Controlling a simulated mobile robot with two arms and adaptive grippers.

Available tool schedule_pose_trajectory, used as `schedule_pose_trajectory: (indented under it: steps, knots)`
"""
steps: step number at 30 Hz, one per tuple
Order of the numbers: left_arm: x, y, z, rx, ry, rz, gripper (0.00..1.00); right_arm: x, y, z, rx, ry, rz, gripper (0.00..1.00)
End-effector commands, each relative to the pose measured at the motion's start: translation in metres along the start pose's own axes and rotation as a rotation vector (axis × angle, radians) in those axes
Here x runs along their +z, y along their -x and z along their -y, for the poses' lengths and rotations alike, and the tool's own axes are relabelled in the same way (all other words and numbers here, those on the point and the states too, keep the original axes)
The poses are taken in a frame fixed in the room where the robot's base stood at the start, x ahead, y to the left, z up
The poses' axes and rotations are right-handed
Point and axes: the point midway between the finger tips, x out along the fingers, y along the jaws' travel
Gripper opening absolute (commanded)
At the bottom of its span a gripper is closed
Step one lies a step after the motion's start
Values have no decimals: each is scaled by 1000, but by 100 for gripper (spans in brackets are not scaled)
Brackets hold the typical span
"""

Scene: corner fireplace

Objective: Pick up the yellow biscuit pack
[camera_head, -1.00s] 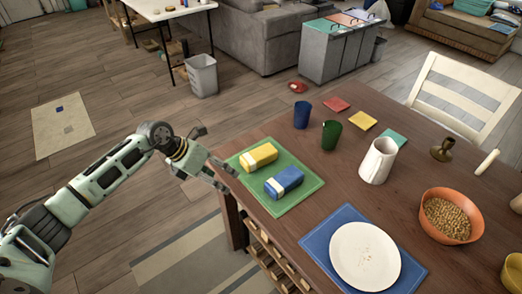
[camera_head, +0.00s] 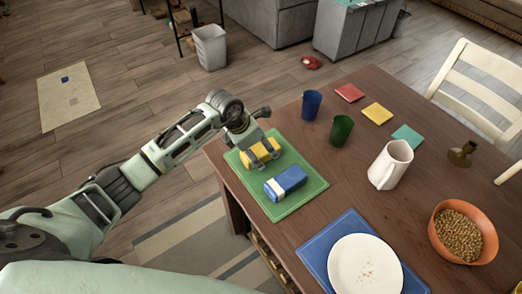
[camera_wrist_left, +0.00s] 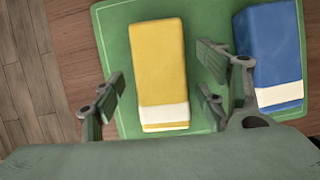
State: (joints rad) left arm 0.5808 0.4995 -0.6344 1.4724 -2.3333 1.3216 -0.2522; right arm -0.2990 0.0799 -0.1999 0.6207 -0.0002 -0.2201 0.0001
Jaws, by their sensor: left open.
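The yellow biscuit pack (camera_head: 256,154) lies on the green mat (camera_head: 307,190) at the table's left corner. It is yellow with a white band, which shows in the left wrist view (camera_wrist_left: 159,65). My left gripper (camera_head: 264,151) is over the pack in the head view and partly hides it. In the left wrist view its open fingers (camera_wrist_left: 160,92) stand on either side of the pack, with gaps between. A blue pack (camera_head: 286,183) with a white band lies beside it; one left finger is close to it in the left wrist view. My right gripper is not seen.
A blue cup (camera_head: 311,105) and a green cup (camera_head: 341,130) stand behind the mat. A white jug (camera_head: 390,165), coloured coasters (camera_head: 377,113), an orange bowl (camera_head: 438,238) and a white plate (camera_head: 340,278) on a blue mat are further right.

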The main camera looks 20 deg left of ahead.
Motion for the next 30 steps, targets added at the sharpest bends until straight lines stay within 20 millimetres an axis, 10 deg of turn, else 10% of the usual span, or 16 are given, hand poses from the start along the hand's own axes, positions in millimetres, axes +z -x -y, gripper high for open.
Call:
schedule_pose_trajectory:
  steps: [8,30]
  knots:
    - [0,-5,0,0,-1,0,67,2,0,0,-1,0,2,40]
    - [0,-4,0,0,0,2,15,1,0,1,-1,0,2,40]
